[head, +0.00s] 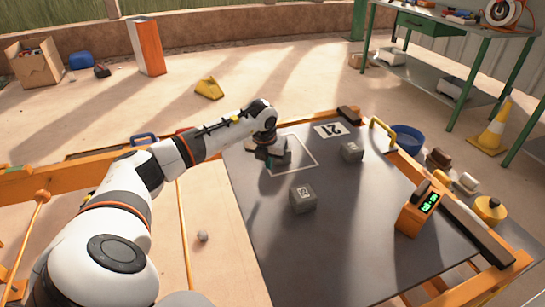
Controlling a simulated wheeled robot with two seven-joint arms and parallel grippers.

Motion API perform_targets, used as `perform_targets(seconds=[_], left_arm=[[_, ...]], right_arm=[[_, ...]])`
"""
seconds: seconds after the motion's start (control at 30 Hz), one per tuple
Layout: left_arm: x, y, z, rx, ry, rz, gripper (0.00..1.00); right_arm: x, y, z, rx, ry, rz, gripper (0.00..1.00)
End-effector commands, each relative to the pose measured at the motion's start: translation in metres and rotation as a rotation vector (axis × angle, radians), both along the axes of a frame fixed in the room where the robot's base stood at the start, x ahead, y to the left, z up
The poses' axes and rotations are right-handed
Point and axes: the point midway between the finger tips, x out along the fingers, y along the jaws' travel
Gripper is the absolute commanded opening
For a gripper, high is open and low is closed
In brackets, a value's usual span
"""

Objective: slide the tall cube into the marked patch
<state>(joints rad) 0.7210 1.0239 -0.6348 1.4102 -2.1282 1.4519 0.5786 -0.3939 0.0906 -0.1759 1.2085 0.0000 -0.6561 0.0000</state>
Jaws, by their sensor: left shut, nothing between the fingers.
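The marked patch is a thin white outline (312,156) on the dark tabletop (340,240), toward its far left part. My left gripper (270,161) is shut and points down at the left part of the outline. A dark grey block (284,149) shows right beside the gripper, partly hidden by it, and appears to lie within the outline; I cannot tell whether they touch. A grey cube with a number (302,199) stands nearer, outside the outline. Another grey cube (352,151) stands to the right of the outline. I cannot tell for sure which one is the tall cube.
A white plate marked 21 (331,131) lies at the far edge. An orange box with a green display (418,212) stands at the right edge, by a dark rail. Orange framing borders the table. The near part of the tabletop is clear.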

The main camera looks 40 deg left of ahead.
Motion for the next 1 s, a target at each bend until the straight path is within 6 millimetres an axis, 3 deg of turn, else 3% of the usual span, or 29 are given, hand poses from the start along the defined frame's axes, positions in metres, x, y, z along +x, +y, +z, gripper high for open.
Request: perform_targets(seconds=[0.07,0.3,0.93,1.0], left_arm=[[0.003,0.001,-0.02,-0.002,0.004,0.001,0.0],[0.032,0.013,-0.014,-0.002,-0.002,0.002,0.0],[0.045,0.02,-0.015,-0.002,-0.001,0.003,0.0],[0.053,0.022,-0.015,-0.002,-0.003,0.003,0.0]], right_arm=[[0.01,0.002,0.006,0.004,-0.014,-0.006,0.78],[0.013,0.0,0.008,0.0,-0.015,-0.003,0.78],[0.016,0.0,0.009,-0.002,-0.017,-0.001,0.78],[0.025,0.002,0.018,0.002,-0.029,-0.003,0.78]])
